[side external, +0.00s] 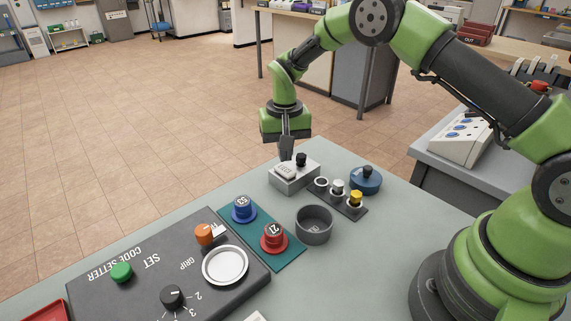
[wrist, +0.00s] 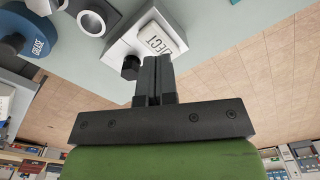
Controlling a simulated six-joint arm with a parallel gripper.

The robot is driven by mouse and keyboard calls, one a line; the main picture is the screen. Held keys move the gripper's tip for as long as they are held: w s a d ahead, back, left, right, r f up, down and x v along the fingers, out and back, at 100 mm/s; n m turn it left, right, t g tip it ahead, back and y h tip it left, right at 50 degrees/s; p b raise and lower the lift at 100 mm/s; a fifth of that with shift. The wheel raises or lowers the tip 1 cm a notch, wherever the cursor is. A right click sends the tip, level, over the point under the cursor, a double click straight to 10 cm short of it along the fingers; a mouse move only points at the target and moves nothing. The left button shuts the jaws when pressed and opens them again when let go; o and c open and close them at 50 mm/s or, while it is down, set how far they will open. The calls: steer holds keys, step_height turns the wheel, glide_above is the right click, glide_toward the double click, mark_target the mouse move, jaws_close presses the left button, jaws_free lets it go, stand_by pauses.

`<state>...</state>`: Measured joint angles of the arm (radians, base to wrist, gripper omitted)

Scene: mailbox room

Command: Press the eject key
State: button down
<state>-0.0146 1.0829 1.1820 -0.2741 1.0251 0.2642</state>
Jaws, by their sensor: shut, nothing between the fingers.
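The eject key (side external: 286,171) is a pale key on top of a small light grey box (side external: 296,182) near the table's far edge. In the wrist view the key (wrist: 163,40) shows lettering, partly hidden by my fingertips, that reads "JECT". My gripper (side external: 286,157) points down with its fingers together and empty. Its tips are right at the key's far side in the side view. In the wrist view the fingertips (wrist: 158,62) overlap the key's lower edge. I cannot tell whether they touch it.
A black knob (side external: 301,160) stands on the same box, close beside my fingers. A blue round container (side external: 366,182), a small rack (side external: 340,197) and a grey cup (side external: 314,225) are nearby. A dark control panel (side external: 150,245) and a teal mat with two numbered pieces lie at front left.

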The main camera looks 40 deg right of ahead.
steer(key=shift+r, duration=2.35)
step_height(320, 180, up, 10)
steer(key=t, duration=0.2)
glide_above(285, 169)
steer(key=s, duration=0.4)
steer(key=s+a+r+n+t+y, duration=0.1)
steer(key=s+r+t, duration=0.1)
steer(key=s+r, duration=0.55)
steer(key=s+a+r+n+t+y, duration=0.1)
steer(key=s+t, duration=0.2)
steer(key=s, duration=1.2)
steer(key=shift+r, duration=0.35)
steer(key=shift+s+a, duration=0.1)
